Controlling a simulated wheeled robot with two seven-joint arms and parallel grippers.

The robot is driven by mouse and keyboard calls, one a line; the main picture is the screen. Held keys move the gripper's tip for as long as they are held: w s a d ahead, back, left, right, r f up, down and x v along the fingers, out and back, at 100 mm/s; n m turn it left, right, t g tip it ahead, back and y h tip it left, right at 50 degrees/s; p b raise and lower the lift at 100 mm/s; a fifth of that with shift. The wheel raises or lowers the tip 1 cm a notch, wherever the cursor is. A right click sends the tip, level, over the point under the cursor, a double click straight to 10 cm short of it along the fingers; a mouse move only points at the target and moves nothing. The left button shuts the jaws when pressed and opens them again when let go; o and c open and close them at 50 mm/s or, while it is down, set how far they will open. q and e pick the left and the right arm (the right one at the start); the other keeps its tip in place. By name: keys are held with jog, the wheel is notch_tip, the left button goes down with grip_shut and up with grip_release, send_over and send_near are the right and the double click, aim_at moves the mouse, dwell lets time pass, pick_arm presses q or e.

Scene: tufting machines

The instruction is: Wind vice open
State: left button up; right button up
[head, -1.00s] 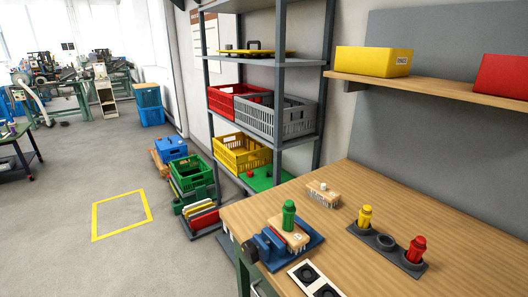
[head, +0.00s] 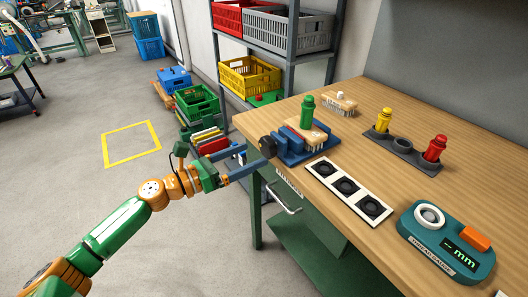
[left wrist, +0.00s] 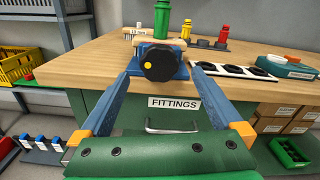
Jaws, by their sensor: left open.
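The blue vice (head: 295,148) sits at the near left corner of the wooden bench, with a round black knob (head: 268,146) on its left end facing my arm. A wooden block with bristles (head: 308,134) sits at the vice, and a green bottle-shaped piece (head: 307,110) stands up from it. My left gripper (head: 255,158) is open and empty close to the knob. My right gripper is not in view.
On the bench are a strip of black sockets (head: 346,184), a teal thread gauge (head: 446,243), a dark holder with yellow and red pieces (head: 402,147) and another brush block (head: 340,103). A drawer handle (head: 283,199) projects below. Crates stand behind left.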

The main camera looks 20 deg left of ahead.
aim_at(264, 149)
pick_arm(q)
jog(key=x, duration=0.4)
jog(key=shift+p, duration=0.35)
jog(key=c, duration=1.4)
jog(key=shift+o, duration=0.2)
jog(key=shift+n, duration=0.3)
